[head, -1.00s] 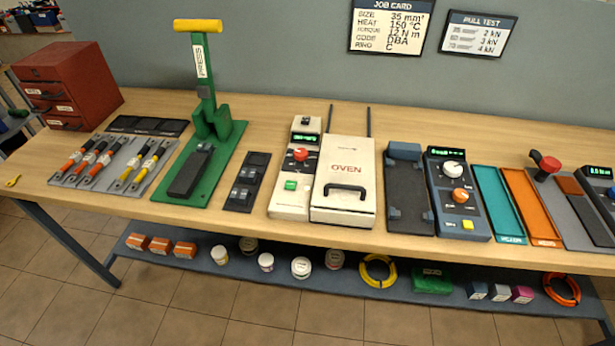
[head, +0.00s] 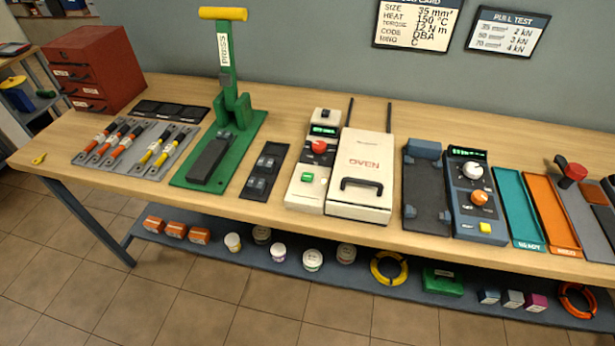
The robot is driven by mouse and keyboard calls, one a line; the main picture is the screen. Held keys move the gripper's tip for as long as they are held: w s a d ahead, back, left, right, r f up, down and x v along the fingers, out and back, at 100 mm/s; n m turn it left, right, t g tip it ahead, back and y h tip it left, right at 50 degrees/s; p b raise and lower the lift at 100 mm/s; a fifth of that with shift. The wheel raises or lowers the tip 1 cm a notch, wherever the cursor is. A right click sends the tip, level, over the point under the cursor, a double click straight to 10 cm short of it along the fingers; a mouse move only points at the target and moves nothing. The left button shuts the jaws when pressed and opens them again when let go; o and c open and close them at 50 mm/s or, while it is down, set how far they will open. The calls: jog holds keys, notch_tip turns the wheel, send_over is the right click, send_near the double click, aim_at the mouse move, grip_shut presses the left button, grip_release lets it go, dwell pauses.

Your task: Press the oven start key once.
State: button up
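The oven (head: 366,162) is a cream box with a black front handle, standing on the wooden bench right of the middle. Its control panel (head: 312,189) is joined at its left side. The panel carries a green key (head: 307,177) near its front, a red knob (head: 319,147) above that, and a small lit green display (head: 323,130). The lettering on the green key is too small to read. The oven lid looks closed. My gripper does not show in the head view.
A green press (head: 222,120) with a yellow handle stands to the left. A dark tray with dies (head: 264,171) lies between press and panel. A grey control box (head: 475,196) stands to the right. The bench front edge and lower shelf (head: 210,251) face me; the floor before them is clear.

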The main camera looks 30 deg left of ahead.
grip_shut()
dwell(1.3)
